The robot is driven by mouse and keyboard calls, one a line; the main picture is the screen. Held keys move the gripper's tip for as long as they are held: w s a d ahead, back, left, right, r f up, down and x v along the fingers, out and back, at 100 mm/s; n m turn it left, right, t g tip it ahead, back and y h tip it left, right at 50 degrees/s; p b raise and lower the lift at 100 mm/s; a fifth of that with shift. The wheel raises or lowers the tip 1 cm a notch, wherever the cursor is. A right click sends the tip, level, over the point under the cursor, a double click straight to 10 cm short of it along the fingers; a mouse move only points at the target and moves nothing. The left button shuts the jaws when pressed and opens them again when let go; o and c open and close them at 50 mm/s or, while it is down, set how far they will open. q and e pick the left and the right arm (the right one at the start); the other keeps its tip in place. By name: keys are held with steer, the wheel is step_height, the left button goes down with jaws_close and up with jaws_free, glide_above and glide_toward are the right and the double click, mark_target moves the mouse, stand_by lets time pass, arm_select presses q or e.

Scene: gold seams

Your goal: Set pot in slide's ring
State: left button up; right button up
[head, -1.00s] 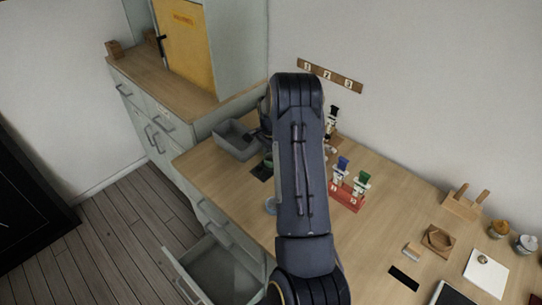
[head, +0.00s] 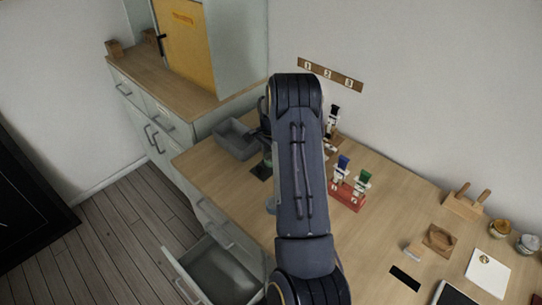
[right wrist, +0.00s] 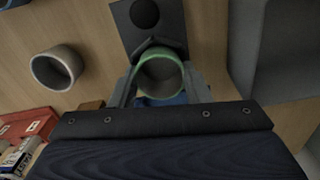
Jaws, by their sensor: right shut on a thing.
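My right gripper (right wrist: 160,84) is shut on a small green-rimmed pot (right wrist: 144,92), seen from above with its mouth facing the camera. A dark grey plate (right wrist: 124,20) with a round black spot (right wrist: 144,13) lies just beyond the pot in the right wrist view. It looks like the slide, but I cannot tell whether the spot is its ring. The plate also shows in the head view (head: 261,170). The gap between pot and plate is unclear. In the head view my right arm hides most of the gripper. My left gripper is not in view.
A grey ring-like cup (right wrist: 57,68) stands left of the plate. A grey bin (head: 236,140) stands beyond the plate. A red rack (head: 346,196) with bottles is right of my arm. A drawer (head: 215,270) hangs open in front.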

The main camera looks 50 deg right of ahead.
stand_by(0.4)
steer(key=o, duration=1)
steer(key=shift+r+p, duration=1.45)
steer(key=shift+r, duration=1.05)
